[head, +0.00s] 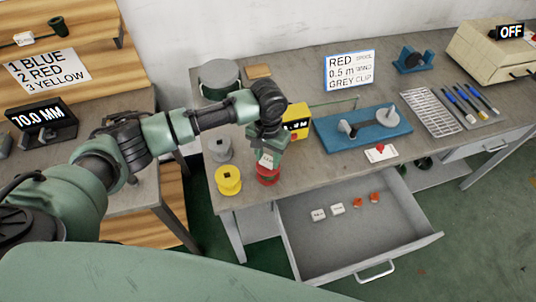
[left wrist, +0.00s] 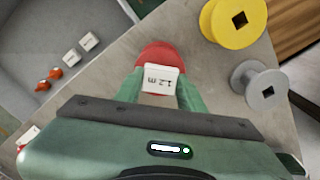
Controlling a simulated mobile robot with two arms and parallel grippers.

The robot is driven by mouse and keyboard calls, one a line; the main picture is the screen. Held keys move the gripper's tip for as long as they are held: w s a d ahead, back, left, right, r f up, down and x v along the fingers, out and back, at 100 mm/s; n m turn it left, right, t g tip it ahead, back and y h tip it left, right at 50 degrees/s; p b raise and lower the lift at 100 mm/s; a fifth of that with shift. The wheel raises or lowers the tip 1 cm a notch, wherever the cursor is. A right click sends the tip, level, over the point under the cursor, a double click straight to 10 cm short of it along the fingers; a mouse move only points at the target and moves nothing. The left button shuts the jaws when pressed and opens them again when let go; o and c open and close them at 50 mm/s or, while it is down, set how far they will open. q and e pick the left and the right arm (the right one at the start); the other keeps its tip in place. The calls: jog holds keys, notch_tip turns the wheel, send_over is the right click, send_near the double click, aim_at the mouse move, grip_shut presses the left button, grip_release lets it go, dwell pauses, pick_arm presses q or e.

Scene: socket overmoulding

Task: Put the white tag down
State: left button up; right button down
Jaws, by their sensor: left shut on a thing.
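A white tag (head: 266,160) marked 1.2 m is in my left gripper (head: 266,151), which is shut on it. In the left wrist view the tag (left wrist: 160,80) sits between the green fingers, in front of the red spool (left wrist: 157,53). In the head view the red spool (head: 268,178) is directly below the tag, near the table's front left edge. I cannot tell whether tag and spool touch. My right gripper is not in view.
The yellow spool (head: 228,180) and grey spool (head: 219,150) stand left of the red one. The open drawer (head: 325,255) holds two white tags (head: 337,208) and two orange clips (head: 374,197). A blue fixture (head: 385,139) and yellow meter (head: 298,113) stand behind. Bare tabletop lies right of the gripper.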

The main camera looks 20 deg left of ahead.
aim_at(268, 160)
pick_arm(q)
jog(key=o, duration=1.3)
notch_tip(268, 160, up, 13)
jog(key=b, duration=0.2)
jog(key=shift+r+b, duration=0.15)
jog(key=shift+b, duration=0.15)
